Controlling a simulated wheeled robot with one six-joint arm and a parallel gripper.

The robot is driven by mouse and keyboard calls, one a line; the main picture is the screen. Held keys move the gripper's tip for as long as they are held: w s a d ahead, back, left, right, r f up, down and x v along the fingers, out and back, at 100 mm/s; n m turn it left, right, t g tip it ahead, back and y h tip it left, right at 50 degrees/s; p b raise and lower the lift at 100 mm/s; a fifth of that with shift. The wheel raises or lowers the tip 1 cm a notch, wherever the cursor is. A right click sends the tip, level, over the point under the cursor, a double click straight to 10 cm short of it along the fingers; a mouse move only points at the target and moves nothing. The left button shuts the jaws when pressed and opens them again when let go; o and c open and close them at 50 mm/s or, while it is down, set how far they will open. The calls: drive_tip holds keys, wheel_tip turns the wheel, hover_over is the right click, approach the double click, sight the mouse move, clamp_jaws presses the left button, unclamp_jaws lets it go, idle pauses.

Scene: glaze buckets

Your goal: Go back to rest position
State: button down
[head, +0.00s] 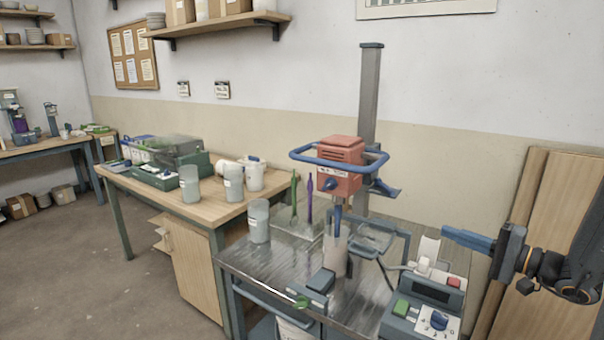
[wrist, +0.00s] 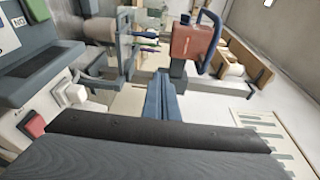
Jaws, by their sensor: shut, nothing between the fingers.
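My gripper (head: 446,234) is at the right of the head view, pointing left, with its blue fingers together and nothing between them. It hangs in the air above and to the right of the control box. In the wrist view my gripper's fingers (wrist: 161,78) also show closed. The red mixer head (head: 341,166) with a blue ring handle sits on a grey column (head: 369,105). Its shaft goes down into a translucent bucket (head: 334,254) on the metal bench. In the wrist view the mixer head (wrist: 192,40) appears beyond my fingers.
The control box (head: 425,312) with green and red buttons and a blue knob stands below my gripper. A clear shield (head: 376,238) is beside the bucket. Several glaze buckets stand on the wooden table (head: 140,196) at left. Tall wooden boards (head: 548,225) lean behind my arm.

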drive_tip(key=s+a+f+n+g+h, duration=0.1)
drive_tip(key=s+a+f+n+g, duration=0.1)
drive_tip(key=s+a+g, duration=0.55)
drive_tip(key=s+a+f+n+g, duration=0.2)
drive_tip(key=s+a+f+g, duration=0.15)
drive_tip(key=a, duration=0.65)
drive_tip(key=s+f+n+g+h, duration=0.1)
drive_tip(key=s+n+h, duration=0.4)
drive_tip(key=s+h, duration=0.5)
drive_tip(key=shift+s+a+n+h, duration=0.4)
drive_tip(key=shift+s, duration=0.35)
